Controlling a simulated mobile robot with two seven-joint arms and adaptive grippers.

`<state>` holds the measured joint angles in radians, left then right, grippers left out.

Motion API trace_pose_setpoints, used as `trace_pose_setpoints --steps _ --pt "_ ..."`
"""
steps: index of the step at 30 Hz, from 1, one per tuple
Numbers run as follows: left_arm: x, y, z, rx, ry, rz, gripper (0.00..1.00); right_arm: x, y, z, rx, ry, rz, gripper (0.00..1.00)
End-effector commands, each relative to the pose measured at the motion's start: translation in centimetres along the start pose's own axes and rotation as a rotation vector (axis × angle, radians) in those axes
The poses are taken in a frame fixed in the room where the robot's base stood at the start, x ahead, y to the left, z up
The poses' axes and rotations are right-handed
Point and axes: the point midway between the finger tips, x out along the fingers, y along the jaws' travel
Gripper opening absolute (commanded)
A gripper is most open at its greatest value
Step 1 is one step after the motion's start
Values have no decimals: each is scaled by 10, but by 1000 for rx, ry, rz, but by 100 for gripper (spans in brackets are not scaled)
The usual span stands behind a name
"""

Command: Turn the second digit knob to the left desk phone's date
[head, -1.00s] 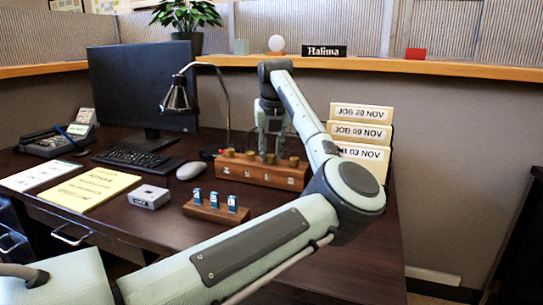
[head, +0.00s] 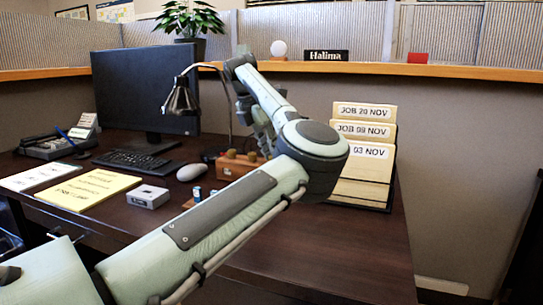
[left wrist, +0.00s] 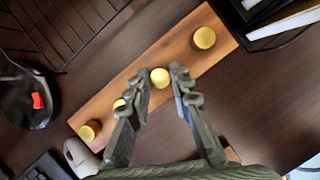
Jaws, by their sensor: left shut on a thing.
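A wooden block (head: 226,171) with a row of brass knobs stands on the desk; my left arm hides its right part in the head view. In the left wrist view the block (left wrist: 185,55) runs diagonally with several knobs. My left gripper (left wrist: 162,76) is shut on the brass knob (left wrist: 159,77) third from the left, a fingertip on each side. The second knob (left wrist: 119,103) is partly behind the left finger. Digits cannot be read. A desk phone (head: 60,143) is at the far left; its date is too small to read. My right gripper is not in view.
A lamp (head: 180,98) and monitor (head: 145,90) stand behind. Job card folders (head: 362,150) stand right of the block. A mouse (head: 190,172), keyboard (head: 136,161), small white box (head: 148,197) and papers (head: 90,188) lie left. The right front desk is clear.

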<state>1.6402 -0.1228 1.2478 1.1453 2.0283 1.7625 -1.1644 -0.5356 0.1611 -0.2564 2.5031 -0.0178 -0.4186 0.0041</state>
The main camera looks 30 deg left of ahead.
Motion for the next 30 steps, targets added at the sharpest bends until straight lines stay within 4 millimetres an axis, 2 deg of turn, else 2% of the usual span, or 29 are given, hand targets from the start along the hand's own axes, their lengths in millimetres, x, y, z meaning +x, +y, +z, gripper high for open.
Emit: trace_pose_setpoints --steps 6,15,30 --pt "-1 2 1 175 -1 -73 0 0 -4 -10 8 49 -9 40" --pt "-1 3 1 347 0 -143 0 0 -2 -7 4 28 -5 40" --pt "0 3 1 431 1 -176 0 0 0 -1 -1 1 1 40"
